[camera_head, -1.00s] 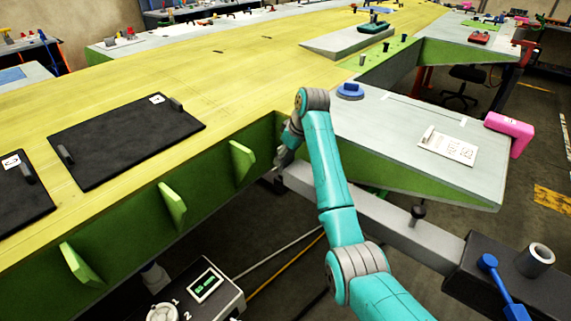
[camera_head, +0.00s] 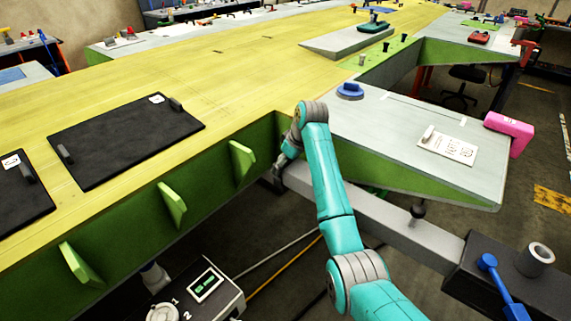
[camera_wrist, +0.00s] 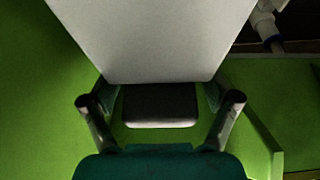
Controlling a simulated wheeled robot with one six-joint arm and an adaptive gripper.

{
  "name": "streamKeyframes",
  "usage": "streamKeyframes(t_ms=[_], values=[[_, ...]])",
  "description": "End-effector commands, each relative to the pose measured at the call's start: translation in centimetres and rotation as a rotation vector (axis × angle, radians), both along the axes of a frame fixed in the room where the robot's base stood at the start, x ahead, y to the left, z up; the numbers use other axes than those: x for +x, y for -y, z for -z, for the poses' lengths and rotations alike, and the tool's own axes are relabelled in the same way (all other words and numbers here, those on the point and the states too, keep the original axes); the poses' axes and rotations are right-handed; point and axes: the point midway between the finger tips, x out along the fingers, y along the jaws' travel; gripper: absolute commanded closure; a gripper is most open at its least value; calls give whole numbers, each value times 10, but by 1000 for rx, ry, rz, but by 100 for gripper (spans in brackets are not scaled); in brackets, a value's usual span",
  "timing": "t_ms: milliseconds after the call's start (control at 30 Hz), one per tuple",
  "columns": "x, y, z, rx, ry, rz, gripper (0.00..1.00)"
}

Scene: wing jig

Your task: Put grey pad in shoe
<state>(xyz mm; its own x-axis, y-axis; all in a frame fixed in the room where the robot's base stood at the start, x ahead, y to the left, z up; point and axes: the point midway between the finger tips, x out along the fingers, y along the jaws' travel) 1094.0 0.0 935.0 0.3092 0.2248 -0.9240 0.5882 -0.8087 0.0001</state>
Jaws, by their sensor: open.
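In the wrist view a dark grey block (camera_wrist: 160,107), which looks like the grey pad, sits at the near end of a pale grey beam (camera_wrist: 155,40), against green surface. My gripper (camera_wrist: 161,97) is open, with one finger on each side of the block and a gap visible at each side. I cannot tell whether the block rests in a holder; nothing I can clearly name as the shoe shows. In the head view my gripper (camera_head: 281,170) is small and partly hidden by my arm, at the inner corner by the beam (camera_head: 375,213); the block is hidden there.
The green jig wall (camera_head: 205,190) with upright ribs stands left of my arm. A grey-topped wing table (camera_head: 400,140) lies to the right, with a blue knob (camera_head: 350,90) and a pink block (camera_head: 508,133). A control box (camera_head: 205,290) stands at the lower front.

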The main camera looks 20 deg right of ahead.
Motion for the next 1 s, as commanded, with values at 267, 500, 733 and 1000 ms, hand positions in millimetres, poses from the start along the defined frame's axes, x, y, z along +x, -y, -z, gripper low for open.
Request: streamKeyframes(t_ms=[267,500,733,1000], values=[[-5,4,-20,0,4,0,13],[-20,15,-64,0,4,1,13],[-32,24,-99,0,3,1,13],[-37,27,-113,0,0,0,13]])
